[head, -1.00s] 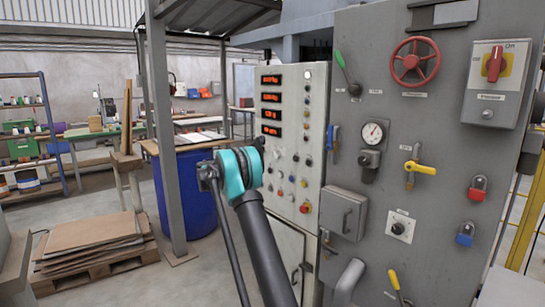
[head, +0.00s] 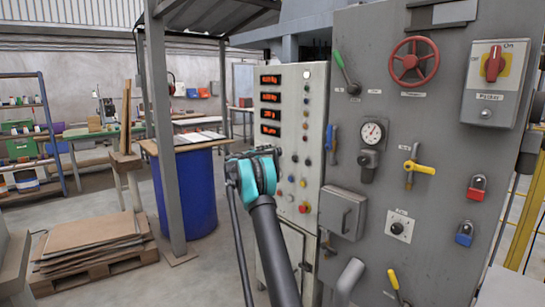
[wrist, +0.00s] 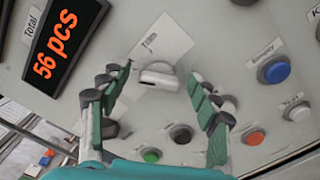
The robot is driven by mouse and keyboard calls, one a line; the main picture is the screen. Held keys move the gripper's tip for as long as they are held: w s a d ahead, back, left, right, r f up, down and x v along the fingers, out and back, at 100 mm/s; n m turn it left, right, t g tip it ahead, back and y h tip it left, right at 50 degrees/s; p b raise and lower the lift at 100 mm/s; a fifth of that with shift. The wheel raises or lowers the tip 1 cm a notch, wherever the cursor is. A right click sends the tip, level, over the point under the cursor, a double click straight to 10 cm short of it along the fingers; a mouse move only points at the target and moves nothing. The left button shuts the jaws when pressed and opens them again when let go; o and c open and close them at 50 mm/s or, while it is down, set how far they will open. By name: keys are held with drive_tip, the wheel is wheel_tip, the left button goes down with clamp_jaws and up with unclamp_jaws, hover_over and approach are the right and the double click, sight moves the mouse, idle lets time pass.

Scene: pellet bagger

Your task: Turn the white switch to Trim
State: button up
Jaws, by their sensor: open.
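The white switch (wrist: 158,76) is a small white knob with a label plate (wrist: 160,42) on the light control panel, seen in the wrist view. My gripper (wrist: 157,80) is open. Its green-padded fingers stand to the left and right of the switch, with visible gaps on both sides; I cannot tell how far the tips are from the panel. In the head view my gripper (head: 276,152) is at the panel's left part, and my wrist hides that area. The switch's label is too blurred to read.
The panel (head: 312,80) has red displays (head: 270,98) and several buttons. In the wrist view a blue button (wrist: 274,70), a white button (wrist: 297,110), an orange button (wrist: 254,137) and a green button (wrist: 151,155) lie near my fingers. A grey cabinet (head: 440,130) stands to the right.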

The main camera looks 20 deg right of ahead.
drive_tip(key=c, duration=1.2)
drive_tip(key=shift+o, duration=0.2)
drive_tip(key=shift+m, duration=0.3)
drive_tip(key=m, duration=0.5)
drive_tip(key=shift+f+m, duration=0.15)
drive_tip(key=shift+m, duration=0.15)
drive_tip(key=m, duration=0.5)
drive_tip(key=shift+f+m, duration=0.15)
drive_tip(key=shift+m, duration=0.15)
drive_tip(key=o, duration=1.2)
drive_tip(key=shift+c, duration=0.2)
